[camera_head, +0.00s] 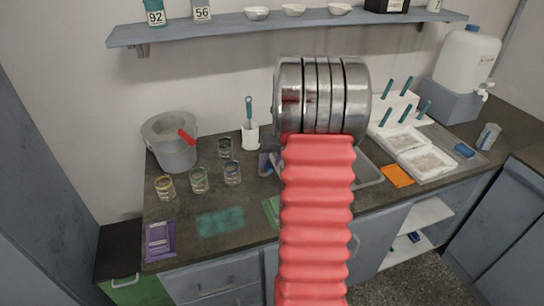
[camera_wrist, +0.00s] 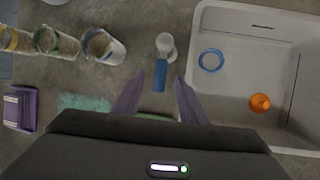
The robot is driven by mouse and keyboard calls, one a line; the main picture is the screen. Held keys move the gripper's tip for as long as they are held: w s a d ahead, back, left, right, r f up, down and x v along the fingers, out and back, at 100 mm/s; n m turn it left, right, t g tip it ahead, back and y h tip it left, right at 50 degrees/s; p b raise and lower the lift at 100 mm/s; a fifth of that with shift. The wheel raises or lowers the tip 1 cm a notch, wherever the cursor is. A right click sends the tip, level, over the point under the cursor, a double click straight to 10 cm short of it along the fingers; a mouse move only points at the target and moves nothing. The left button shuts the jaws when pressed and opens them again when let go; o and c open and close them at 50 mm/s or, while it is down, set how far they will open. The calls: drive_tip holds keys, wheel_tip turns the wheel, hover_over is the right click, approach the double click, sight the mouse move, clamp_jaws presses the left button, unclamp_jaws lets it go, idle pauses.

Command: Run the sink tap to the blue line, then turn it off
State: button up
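The grey-white sink (camera_wrist: 225,105) fills the right of the wrist view. In the head view my arm hides most of it, and its right rim (camera_head: 372,178) shows. A pale round fitting with a blue lever (camera_wrist: 160,75), which looks like the tap, stands left of the sink. My gripper (camera_wrist: 158,100) is open, its purple fingers apart; the lever appears beyond and between their tips, with no visible contact. Thin dark lines mark the sink's back wall (camera_wrist: 262,27) and right wall; I cannot tell their colour surely. No water stream is visible.
A blue ring (camera_wrist: 210,60) and an orange object (camera_wrist: 260,102) are in the sink. Several glass beakers (camera_head: 199,180) and a grey bucket (camera_head: 172,150) stand left. A green mat (camera_head: 220,221) and purple item (camera_head: 160,241) lie in front. White trays (camera_head: 428,161) stand right.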

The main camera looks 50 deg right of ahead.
drive_tip(key=shift+x, duration=0.85)
drive_tip(key=shift+r, duration=0.1)
drive_tip(key=shift+c, duration=0.2)
clamp_jaws()
